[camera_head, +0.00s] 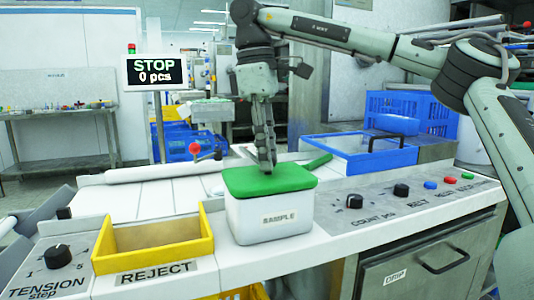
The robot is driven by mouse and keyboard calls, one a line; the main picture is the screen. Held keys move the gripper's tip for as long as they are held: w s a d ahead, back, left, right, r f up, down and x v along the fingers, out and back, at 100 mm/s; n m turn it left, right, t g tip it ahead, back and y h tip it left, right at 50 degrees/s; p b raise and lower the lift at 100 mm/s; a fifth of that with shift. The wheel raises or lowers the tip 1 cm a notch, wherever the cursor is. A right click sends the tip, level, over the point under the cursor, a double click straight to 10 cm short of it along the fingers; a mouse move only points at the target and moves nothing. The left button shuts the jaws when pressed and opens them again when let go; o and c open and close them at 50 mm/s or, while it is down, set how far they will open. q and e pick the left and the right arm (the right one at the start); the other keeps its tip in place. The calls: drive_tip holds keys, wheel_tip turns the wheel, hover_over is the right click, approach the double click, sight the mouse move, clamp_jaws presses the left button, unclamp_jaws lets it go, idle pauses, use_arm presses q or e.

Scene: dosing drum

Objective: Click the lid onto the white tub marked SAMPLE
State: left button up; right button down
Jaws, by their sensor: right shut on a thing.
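The white tub (272,228) marked SAMPLE stands upright on the white counter, right of the yellow tray. The green lid (240,182) covers its top; I cannot tell whether its rim is snapped down all round. My right gripper (269,168) points down from above onto the middle of the lid. Its fingers are close together, shut on the lid, and hide the spot they hold. My left gripper is not in view.
A yellow REJECT tray (203,246) stands left of the tub. Right of it is a panel with black knobs (355,201) and coloured buttons. Behind are a blue-rimmed tray (345,166) and a green object (318,162). A sign reads STOP, 0 pcs (155,71).

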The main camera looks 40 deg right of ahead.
drive_tip(key=shift+f+b, duration=0.6)
drive_tip(key=shift+b, duration=0.65)
idle(1.6)
idle(0.3)
drive_tip(key=c, duration=0.7)
unclamp_jaws()
